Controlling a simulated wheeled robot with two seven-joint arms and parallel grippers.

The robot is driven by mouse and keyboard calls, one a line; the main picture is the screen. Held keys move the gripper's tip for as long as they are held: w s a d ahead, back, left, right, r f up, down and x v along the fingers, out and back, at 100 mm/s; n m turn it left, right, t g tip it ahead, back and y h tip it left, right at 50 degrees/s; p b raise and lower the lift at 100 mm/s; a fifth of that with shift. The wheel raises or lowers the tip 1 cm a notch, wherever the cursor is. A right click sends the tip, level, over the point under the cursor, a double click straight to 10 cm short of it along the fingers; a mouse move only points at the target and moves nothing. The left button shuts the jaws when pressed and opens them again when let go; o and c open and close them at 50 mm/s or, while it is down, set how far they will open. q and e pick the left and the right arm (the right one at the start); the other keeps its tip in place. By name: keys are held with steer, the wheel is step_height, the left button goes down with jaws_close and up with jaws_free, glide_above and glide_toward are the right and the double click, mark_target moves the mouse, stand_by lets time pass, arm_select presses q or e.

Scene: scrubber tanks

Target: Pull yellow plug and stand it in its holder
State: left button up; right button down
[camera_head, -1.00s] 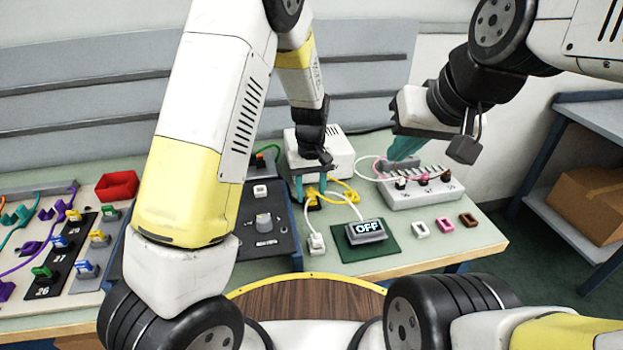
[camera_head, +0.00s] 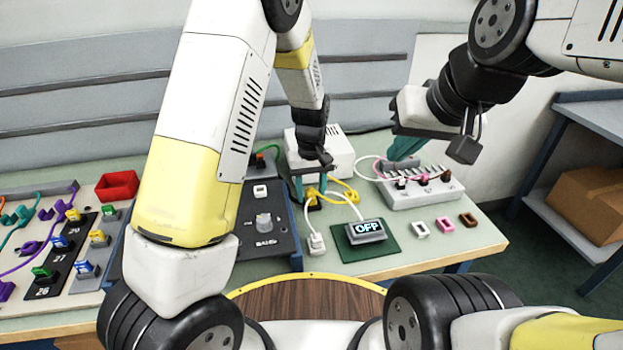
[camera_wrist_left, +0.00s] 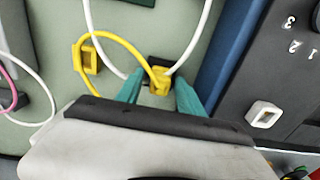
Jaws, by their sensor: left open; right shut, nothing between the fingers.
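The yellow plug (camera_head: 313,194) sits at a small black socket (camera_wrist_left: 162,62) on the bench, with a yellow cord looping from it. My left gripper (camera_head: 312,186) points down over it. In the left wrist view the teal fingertips (camera_wrist_left: 159,92) are apart, one on each side of the yellow plug (camera_wrist_left: 158,82); contact is not clear. A yellow square holder (camera_wrist_left: 90,58) stands beside it, with the cord passing over it; it also shows in the head view (camera_head: 351,195). My right gripper (camera_head: 403,164) is shut and empty above the white socket strip.
The white socket strip (camera_head: 425,190) holds dark plugs, with a pink cord nearby. The OFF display (camera_head: 366,231) stands on a green mat (camera_head: 369,250). White, pink and brown holders lie to its right. A dark switch panel (camera_head: 262,225) and white box (camera_head: 340,155) flank my left gripper.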

mark_target(311, 191)
arm_select(q)
steer(key=shift+c, duration=0.5)
jaws_close()
stand_by(0.8)
steer(key=o, duration=0.7)
jaws_free()
step_height(311, 191, up, 8)
steer(key=shift+f, duration=0.1)
